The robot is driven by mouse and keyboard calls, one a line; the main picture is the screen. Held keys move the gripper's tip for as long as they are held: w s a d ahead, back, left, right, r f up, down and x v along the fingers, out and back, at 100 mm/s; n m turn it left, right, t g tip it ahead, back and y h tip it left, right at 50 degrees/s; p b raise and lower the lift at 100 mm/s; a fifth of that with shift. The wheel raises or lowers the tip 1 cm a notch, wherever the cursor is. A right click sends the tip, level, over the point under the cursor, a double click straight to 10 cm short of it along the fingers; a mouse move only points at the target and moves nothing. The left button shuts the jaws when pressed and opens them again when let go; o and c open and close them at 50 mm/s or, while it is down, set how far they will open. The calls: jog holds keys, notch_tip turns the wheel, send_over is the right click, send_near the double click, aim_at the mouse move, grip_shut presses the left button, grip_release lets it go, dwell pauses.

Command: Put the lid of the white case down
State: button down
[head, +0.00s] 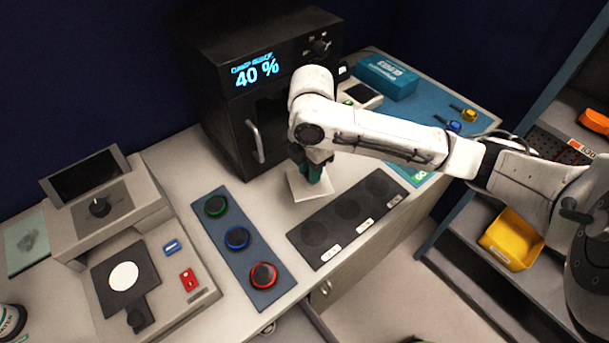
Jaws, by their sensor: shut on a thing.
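My gripper (312,174) points down over the counter in front of the black oven, its teal fingers closed on a flat white square piece (299,188), which looks like the lid of the white case. The piece is at or just above the counter; I cannot tell whether it touches. My wrist and fingers hide part of it. A small white box with a dark top or inside (372,103) stands behind my arm near the blue mat; it may be the white case, but my arm partly hides it.
Left of the piece lies a blue panel (228,220) with green, blue and red buttons. In front is a dark panel (325,233) with round pads. The black oven (220,90) reads 40 %. A teal box (387,78) stands behind. Bare counter shows around the piece.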

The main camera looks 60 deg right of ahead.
aim_at(305, 177)
jog(key=w+f, duration=0.1)
jog(key=w+d+f, duration=0.1)
jog(key=f, duration=0.1)
jog(key=d+f, duration=0.1)
jog(key=shift+w+f, duration=0.15)
jog(key=shift+w, duration=0.25)
jog(key=shift+f+p, duration=0.45)
jog(key=shift+f, duration=1.05)
jog(key=shift+f, duration=0.1)
jog(key=c, duration=0.9)
grip_release()
notch_tip(305, 177, up, 12)
jog(key=shift+r+b, duration=0.15)
jog(key=shift+b, duration=0.2)
jog(key=shift+s, duration=0.1)
